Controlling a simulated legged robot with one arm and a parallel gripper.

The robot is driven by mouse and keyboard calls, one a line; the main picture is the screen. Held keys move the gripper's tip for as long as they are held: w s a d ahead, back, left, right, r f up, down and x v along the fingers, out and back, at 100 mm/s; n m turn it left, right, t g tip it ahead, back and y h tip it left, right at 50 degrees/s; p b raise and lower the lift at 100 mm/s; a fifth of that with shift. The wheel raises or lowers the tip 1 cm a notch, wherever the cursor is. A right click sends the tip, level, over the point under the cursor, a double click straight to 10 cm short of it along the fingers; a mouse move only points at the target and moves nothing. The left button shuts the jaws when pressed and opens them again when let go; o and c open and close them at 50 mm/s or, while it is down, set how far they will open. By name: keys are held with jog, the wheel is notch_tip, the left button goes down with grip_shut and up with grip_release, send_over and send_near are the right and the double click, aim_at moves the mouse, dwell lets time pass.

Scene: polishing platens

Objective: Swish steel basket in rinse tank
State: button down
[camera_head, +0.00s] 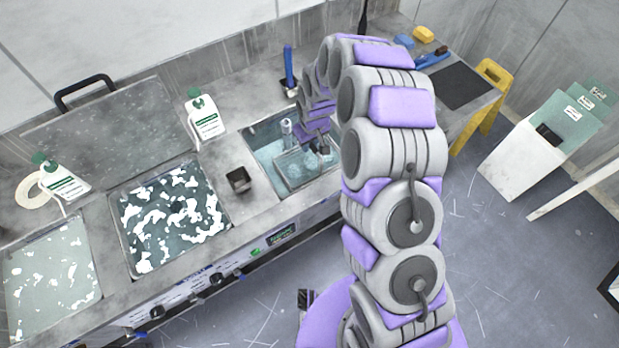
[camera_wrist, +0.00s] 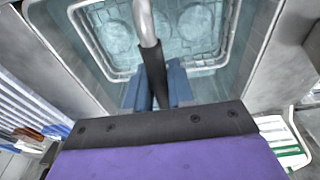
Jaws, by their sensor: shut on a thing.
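The steel basket (camera_head: 290,174) sits low inside the rinse tank (camera_head: 262,143), at the tank's near right part. In the wrist view the basket (camera_wrist: 112,74) shows its rim and several round pieces inside, blurred by the water. My gripper (camera_wrist: 157,88) is shut on the black grip of the basket's handle (camera_wrist: 153,68), and a bent metal rod runs from the grip towards the basket. The tank (camera_wrist: 248,45) surrounds the basket. In the head view my arm hides the tank's right side and most of the gripper.
Two tanks with white foam (camera_head: 172,222) (camera_head: 52,280) lie to the left. A small dark cup (camera_head: 239,181) stands between the middle tank and the rinse tank. White bottles (camera_head: 204,116) (camera_head: 62,184) and a blue upright object (camera_head: 289,68) stand behind. A dark mat (camera_head: 460,86) lies at the right.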

jog(key=shift+r+p, duration=1.15)
jog(key=shift+r, duration=3.7)
jog(key=shift+d, duration=0.15)
